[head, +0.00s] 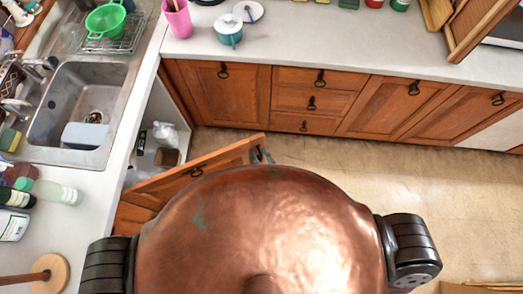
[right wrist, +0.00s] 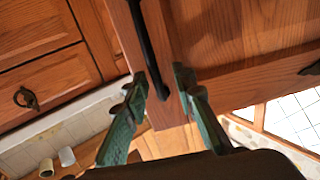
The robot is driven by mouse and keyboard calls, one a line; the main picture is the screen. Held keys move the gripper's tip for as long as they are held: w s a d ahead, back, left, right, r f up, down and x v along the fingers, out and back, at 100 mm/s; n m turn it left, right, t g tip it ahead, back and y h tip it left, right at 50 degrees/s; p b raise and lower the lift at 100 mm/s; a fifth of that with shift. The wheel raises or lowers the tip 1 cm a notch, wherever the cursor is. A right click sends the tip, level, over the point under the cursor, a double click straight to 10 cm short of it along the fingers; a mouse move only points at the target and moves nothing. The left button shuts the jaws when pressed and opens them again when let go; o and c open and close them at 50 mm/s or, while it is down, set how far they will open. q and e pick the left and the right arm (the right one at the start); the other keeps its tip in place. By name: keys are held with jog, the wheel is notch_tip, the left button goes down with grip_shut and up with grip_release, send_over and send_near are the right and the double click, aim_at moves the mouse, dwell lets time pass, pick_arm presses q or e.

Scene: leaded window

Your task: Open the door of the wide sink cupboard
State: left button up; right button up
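In the head view the wooden door (head: 215,160) of the sink cupboard stands partly open, swung out from the left counter. Its dark ring pull (head: 197,172) shows on its face. Part of the cupboard's inside (head: 146,150) is visible. My right gripper (head: 262,155) shows as small blue-green fingers at the free end of the door, mostly hidden. In the right wrist view its two green fingers (right wrist: 160,82) are apart, with a wooden edge (right wrist: 168,110) and a dark bar (right wrist: 147,50) between and beyond their tips. Contact cannot be told. My left gripper is not in view.
The sink (head: 75,105) is set in the left counter (head: 95,185). A green colander (head: 105,20) and bottles stand on it. Closed drawers (head: 312,100) and cupboard doors (head: 215,92) line the back. The floor (head: 340,155) between is clear.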

aim_at(256, 141)
notch_tip(256, 141, up, 9)
jog(key=shift+f, duration=0.2)
